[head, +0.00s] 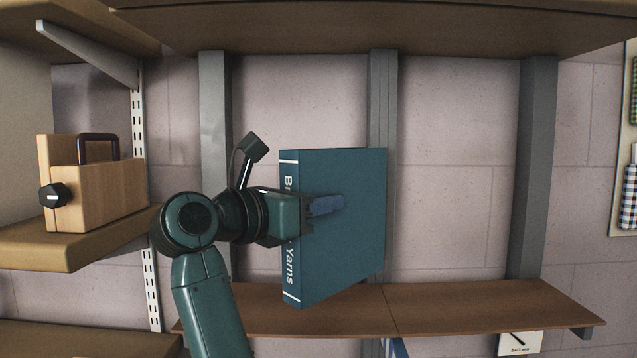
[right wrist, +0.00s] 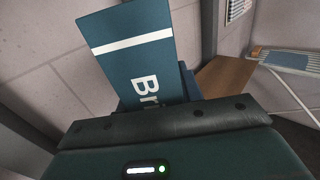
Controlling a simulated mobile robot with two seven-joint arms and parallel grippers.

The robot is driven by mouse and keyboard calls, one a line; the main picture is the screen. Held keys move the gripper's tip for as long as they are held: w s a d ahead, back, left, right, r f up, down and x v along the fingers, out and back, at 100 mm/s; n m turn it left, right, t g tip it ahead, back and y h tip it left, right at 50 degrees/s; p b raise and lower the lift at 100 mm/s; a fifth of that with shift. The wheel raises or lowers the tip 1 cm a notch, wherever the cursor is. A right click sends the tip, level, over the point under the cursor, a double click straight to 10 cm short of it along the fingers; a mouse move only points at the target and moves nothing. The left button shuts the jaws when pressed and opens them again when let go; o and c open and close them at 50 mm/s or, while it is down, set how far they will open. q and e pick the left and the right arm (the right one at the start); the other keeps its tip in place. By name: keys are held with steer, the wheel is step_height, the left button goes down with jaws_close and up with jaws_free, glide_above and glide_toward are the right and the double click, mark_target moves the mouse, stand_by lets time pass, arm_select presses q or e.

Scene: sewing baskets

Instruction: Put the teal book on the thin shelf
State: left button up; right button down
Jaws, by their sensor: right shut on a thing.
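The teal book (head: 345,250) stands upright in the head view, with white lettering ending in "Yarns" on its spine. My right gripper (head: 326,205) is shut on it from the spine side, at about mid-height. The book also fills the upper middle of the right wrist view (right wrist: 135,55), spine towards the camera. The thin shelf (head: 490,303) is a narrow brown board low in the head view, and it also shows in the right wrist view (right wrist: 226,76). The book's lower end overlaps the shelf in the picture; I cannot tell whether they touch. My left gripper is not in view.
The thin shelf's top looks bare right of the book. A thick upper shelf (head: 400,25) hangs above. A wooden box with a dark handle (head: 105,190) stands on a side shelf (head: 40,245) at left. Grey uprights (head: 535,160) line the wall. An ironing board (right wrist: 290,62) is at right.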

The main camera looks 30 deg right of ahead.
mark_target(315, 235)
steer(key=shift+f, duration=2.15)
steer(key=shift+f, duration=0.15)
steer(key=c, duration=1.4)
jaws_free()
steer(key=shift+f, duration=0.2)
steer(key=o, duration=0.5)
steer(key=shift+r, duration=0.15)
